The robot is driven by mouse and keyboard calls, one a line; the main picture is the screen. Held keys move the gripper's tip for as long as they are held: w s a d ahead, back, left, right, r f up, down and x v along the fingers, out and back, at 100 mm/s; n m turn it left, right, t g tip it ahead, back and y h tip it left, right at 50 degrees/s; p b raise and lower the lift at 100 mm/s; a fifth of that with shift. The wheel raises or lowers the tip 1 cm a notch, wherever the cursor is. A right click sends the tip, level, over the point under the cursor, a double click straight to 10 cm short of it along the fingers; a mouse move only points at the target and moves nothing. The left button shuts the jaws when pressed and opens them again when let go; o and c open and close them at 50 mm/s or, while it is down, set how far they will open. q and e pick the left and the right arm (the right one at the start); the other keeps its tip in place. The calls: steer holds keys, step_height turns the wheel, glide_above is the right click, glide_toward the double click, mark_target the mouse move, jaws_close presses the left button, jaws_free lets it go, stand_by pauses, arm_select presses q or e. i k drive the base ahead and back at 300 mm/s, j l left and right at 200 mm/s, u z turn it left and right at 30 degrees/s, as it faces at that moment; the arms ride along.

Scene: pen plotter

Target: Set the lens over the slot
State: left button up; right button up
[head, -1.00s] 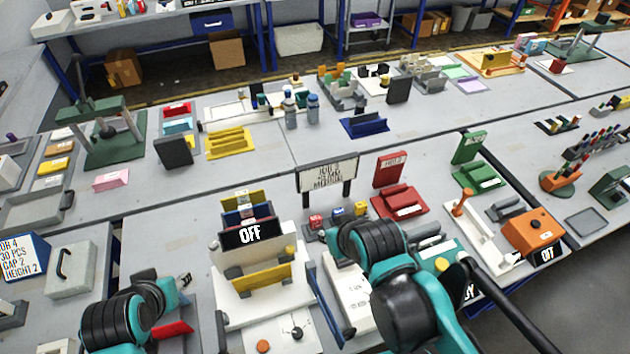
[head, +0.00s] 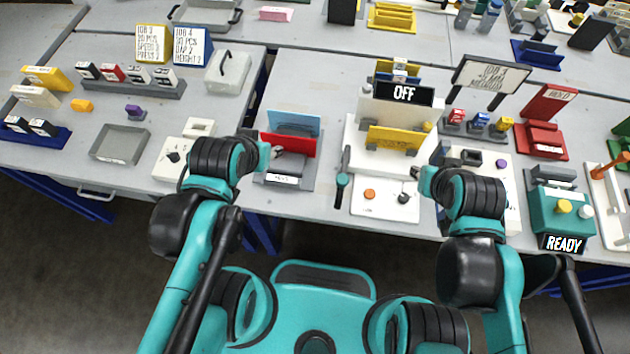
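I cannot pick out a lens or its slot for certain. My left gripper (head: 277,152) is beside the red panel (head: 288,142), which stands with a blue panel (head: 294,123) in a grey holder. Its fingers are small and partly hidden by the wrist. My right gripper (head: 416,173) is by the white plotter (head: 363,150), just above the right side of its control plate (head: 372,205). Its fingers are mostly hidden by its own wrist. The plotter has a yellow panel (head: 398,138) in front and a black sign reading OFF (head: 404,92).
A white unit with a purple knob (head: 501,163) lies behind my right arm. A teal machine reading READY (head: 563,243) stands at the right. An empty grey tray (head: 120,143) and a small purple piece (head: 134,112) are on the left table.

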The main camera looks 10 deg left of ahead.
mark_target(341, 180)
steer(key=k, duration=0.95)
